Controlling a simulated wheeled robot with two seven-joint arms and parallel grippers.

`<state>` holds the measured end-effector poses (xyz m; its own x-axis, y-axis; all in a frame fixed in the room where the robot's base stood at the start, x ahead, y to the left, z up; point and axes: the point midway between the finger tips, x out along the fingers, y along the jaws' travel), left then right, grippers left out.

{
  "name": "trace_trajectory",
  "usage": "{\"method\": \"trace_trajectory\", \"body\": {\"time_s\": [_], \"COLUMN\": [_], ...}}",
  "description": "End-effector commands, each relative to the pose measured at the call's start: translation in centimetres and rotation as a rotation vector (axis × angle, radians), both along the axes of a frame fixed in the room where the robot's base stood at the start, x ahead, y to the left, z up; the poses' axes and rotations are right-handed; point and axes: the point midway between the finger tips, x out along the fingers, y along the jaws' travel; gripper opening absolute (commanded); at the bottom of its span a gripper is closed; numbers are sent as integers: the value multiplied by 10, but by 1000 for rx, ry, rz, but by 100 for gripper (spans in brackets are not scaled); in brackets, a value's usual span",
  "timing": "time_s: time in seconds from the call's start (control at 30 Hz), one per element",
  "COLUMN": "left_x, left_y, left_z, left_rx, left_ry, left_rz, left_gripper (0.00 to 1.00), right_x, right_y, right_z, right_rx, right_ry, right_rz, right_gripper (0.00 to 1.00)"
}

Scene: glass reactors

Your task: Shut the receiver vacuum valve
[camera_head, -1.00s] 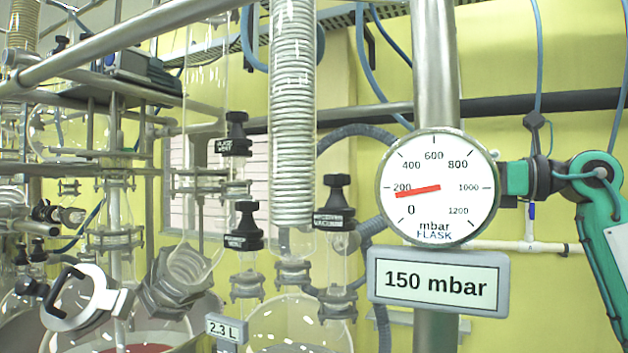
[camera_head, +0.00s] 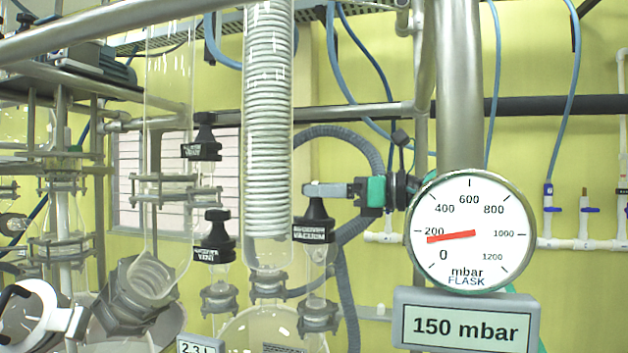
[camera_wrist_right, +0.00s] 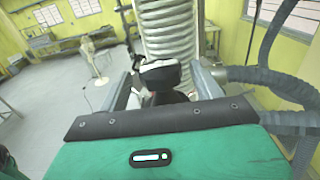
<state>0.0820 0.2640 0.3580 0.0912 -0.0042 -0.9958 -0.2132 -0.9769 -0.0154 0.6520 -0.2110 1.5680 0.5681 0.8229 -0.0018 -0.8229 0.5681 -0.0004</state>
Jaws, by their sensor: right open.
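The receiver vacuum valve (camera_head: 314,222) is a black knob with a white-lettered label, on a glass tube right of the coiled condenser. My right gripper (camera_head: 318,190) comes in from the right, behind the gauge, at the height of the knob's top. In the right wrist view the open fingers (camera_wrist_right: 161,88) stand on either side of a black knob with a pale band (camera_wrist_right: 161,74). Whether either finger touches it I cannot tell. The gauge hides part of my right arm.
A round gauge (camera_head: 470,236) and its "150 mbar" display (camera_head: 465,325) stand close on the right, before a steel post (camera_head: 459,90). Left of the valve are the coiled condenser (camera_head: 268,120) and a similar black vent knob (camera_head: 214,238). A grey hose (camera_head: 345,270) runs behind.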

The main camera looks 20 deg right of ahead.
Motion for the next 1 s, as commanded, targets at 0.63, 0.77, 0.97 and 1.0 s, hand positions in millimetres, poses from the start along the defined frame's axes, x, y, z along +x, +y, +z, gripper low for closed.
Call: {"method": "trace_trajectory", "body": {"time_s": [0.63,0.77,0.97,1.0], "left_x": [0,0,0,0], "left_y": [-2,-2,0,0], "left_z": [9,9,8,7], "left_rx": [-2,-2,0,0], "left_ry": [-1,-1,-1,-1], "left_rz": [1,1,0,0], "left_gripper": [36,36,36,36], "right_x": [15,15,15,15], "right_y": [21,21,20,21], "right_z": [-1,0,-1,-1], "right_rx": [1,1,0,0], "right_ry": [1,1,0,0], "right_rz": [-1,0,-8,-15], "right_gripper": [49,23,22,22]}}
